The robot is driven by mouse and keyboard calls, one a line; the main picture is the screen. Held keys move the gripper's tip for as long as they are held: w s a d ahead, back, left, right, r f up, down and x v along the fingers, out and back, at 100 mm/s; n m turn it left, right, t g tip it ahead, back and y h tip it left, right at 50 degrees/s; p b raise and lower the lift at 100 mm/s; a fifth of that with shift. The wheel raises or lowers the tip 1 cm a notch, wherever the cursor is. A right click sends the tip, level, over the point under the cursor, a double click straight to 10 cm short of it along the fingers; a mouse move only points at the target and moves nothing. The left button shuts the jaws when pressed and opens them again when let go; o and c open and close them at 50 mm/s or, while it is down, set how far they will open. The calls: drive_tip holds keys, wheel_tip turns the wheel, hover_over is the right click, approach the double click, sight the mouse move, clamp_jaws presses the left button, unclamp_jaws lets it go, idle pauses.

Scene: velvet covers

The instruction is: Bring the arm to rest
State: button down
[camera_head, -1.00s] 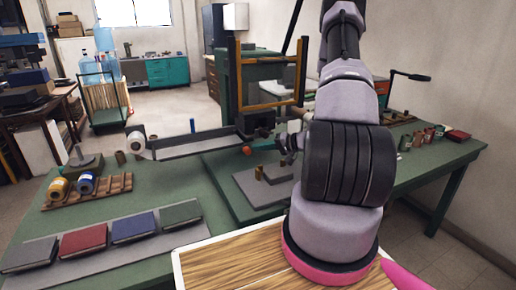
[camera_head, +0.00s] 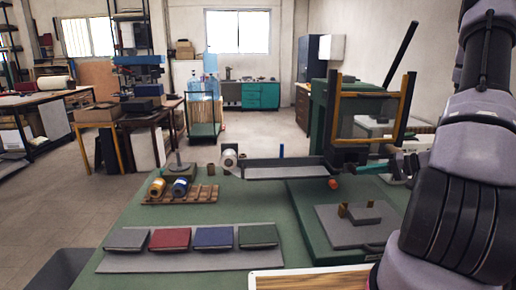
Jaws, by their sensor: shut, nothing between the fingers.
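My arm (camera_head: 455,215) fills the right side of the view, with thick grey links and a black ribbed section. My gripper (camera_head: 397,168) shows only in part, small and dark, past the left edge of the arm and in front of the press frame. It is shut and empty, and the arm hides the rest of it. I cannot tell its exact distance from the bench things.
The green bench (camera_head: 220,212) holds a grey board (camera_head: 185,262) with several coloured books, a wooden rack (camera_head: 190,196) with spools, and a long grey bar (camera_head: 285,172). The press (camera_head: 345,120) stands behind, with a grey plate (camera_head: 350,235) nearer. Open floor (camera_head: 60,200) lies left.

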drive_tip(key=s+a+r+n+g, duration=0.2)
drive_tip(key=s+a+r+g, duration=0.15)
drive_tip(key=a+r, duration=0.5)
drive_tip(key=s+a+r+m+t+h, duration=0.1)
drive_tip(key=s+a+r+h, duration=0.1)
drive_tip(key=s+r+h, duration=0.2)
drive_tip(key=s+a+r+m+t+h, duration=0.1)
drive_tip(key=s+a+r+h, duration=0.2)
drive_tip(key=s+r, duration=0.8)
wheel_tip(320, 180, up, 4)
drive_tip(key=shift+a+r+h, duration=0.25)
drive_tip(key=shift+h, duration=0.65)
